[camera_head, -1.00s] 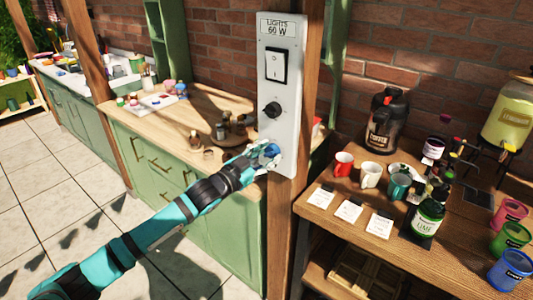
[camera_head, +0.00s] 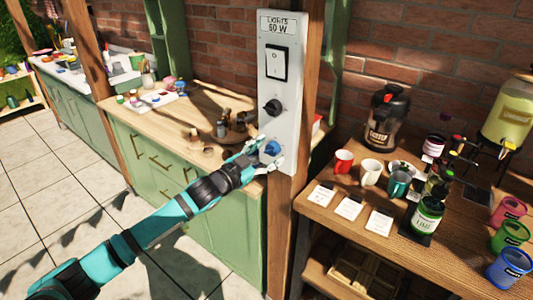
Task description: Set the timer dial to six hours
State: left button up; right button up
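A white control panel (camera_head: 287,68) labelled "LIGHTS 60 W" is fixed to a wooden post. It carries a white rocker switch (camera_head: 276,62) at the top, a black dial (camera_head: 272,107) in the middle and a blue knob (camera_head: 272,148) low down. No hour markings are legible, so I cannot tell which one is the timer dial. My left gripper (camera_head: 267,155) is at the blue knob, with its fingers spread above and below it. It looks open; any contact with the knob is too small to tell. My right gripper is not in view.
A green cabinet with a wooden top (camera_head: 187,118) stands behind my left arm. To the right, a wooden table (camera_head: 449,257) holds cups, paper cards, bottles, a black coffee flask (camera_head: 386,118) and coloured pots. The post (camera_head: 308,100) stands close beside the panel.

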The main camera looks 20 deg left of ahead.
pick_arm(q)
jog(key=v, duration=1.2)
dwell(0.3)
jog(key=a+f+n+g+y, duration=0.1)
jog(key=a+f+n+y, duration=0.2)
jog(key=f, duration=0.9)
jog(key=a+f+n+g+y, duration=0.15)
jog(key=a+f, duration=0.35)
jog(key=f, duration=0.6)
jog(key=s+a+f+n+g+y, duration=0.1)
jog(key=s+f+g, duration=0.1)
jog(key=s+f, duration=0.5)
jog(key=s+a+f+n+g+y, duration=0.1)
jog(key=s+f+g+y, duration=0.1)
jog(key=f, duration=0.8)
jog(key=s+d+f+g, duration=0.3)
jog(key=s+f, duration=0.5)
jog(key=s, duration=0.5)
jog(key=s+d+f+g, duration=0.3)
jog(key=s+f, duration=0.5)
jog(key=s, duration=0.6)
jog(key=s+d+f+g, duration=0.3)
jog(key=s+d+f, duration=0.2)
jog(key=s, duration=0.8)
notch_tip(320, 180, down, 4)
jog(key=shift+s+d+r, duration=0.2)
jog(key=shift+d, duration=0.15)
